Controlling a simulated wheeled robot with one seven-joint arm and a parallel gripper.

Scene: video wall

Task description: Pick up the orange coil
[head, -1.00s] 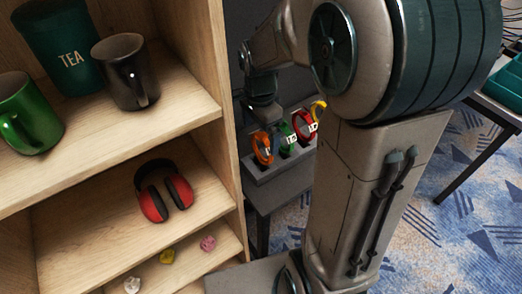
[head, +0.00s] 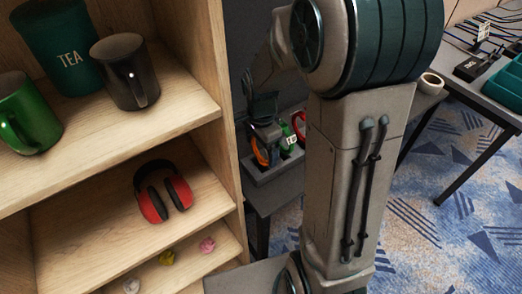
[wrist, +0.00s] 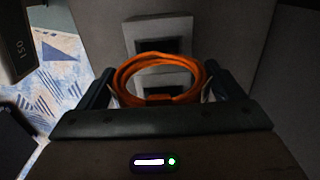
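The orange coil (head: 260,152) stands in the left part of the grey holder (head: 262,181), and my gripper (head: 263,143) is down at it, partly covering it. In the wrist view the orange coil (wrist: 160,63) shows as a ring between the two dark fingers of my gripper (wrist: 165,90). The fingers are spread wide, one on each side of the coil. Whether they touch it is hard to see.
A green coil (head: 286,136) and a red coil (head: 299,124) stand close to the right in the same holder. The wooden shelf (head: 232,110) rises just left, with a black mug (head: 125,72) and red earmuffs (head: 164,193). A grey table (head: 480,95) stands at right.

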